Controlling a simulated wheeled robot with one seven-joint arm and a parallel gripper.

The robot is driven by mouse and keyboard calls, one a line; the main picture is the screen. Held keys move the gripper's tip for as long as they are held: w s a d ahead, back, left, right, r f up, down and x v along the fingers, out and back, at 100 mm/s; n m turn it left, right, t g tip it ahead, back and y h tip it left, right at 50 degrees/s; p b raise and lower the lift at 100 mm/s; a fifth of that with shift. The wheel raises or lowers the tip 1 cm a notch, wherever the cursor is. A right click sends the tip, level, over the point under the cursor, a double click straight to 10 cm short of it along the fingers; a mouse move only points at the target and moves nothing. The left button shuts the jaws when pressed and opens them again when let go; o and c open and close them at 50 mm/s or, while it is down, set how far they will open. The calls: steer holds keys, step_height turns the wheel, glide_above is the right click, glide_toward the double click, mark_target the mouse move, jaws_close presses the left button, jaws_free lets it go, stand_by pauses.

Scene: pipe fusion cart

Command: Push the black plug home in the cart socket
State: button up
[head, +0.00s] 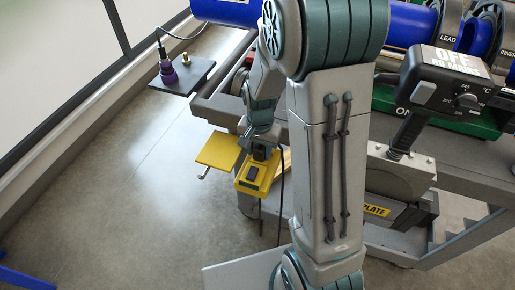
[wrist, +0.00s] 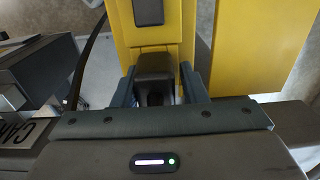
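The black plug (wrist: 155,66) sits between the two fingers of my gripper (wrist: 160,88) in the wrist view, and the fingers appear shut on its sides. Its front end is at the yellow socket box (wrist: 155,40); how deep it sits is hidden. In the head view the yellow socket box (head: 255,180) is on the cart's near left side, with my gripper (head: 262,148) at its far end and a dark rectangular fitting (head: 253,173) on its face. That dark fitting (wrist: 148,12) also shows beyond the plug in the wrist view.
A yellow flat plate (head: 217,151) stands out left of the box. A black cable (head: 281,190) hangs beside the box. The grey cart (head: 455,172) carries a heater plate unit (head: 440,85) on the right. A dark shelf with a purple connector (head: 168,72) is at upper left.

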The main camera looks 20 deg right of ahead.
steer(key=shift+s+d+r, duration=0.1)
steer(key=shift+s+d, duration=0.2)
steer(key=shift+d, duration=0.05)
step_height(320, 180, up, 14)
steer(key=p, duration=0.1)
steer(key=shift+w+a+p, duration=0.2)
steer(key=shift+a+p, duration=0.1)
steer(key=shift+a, duration=0.05)
steer(key=s+r+n+t+p, duration=0.2)
steer(key=s+r+n+p, duration=0.2)
steer(key=s, duration=1)
step_height(320, 180, up, 4)
steer(key=n, duration=0.3)
steer(key=shift+t+p, duration=0.3)
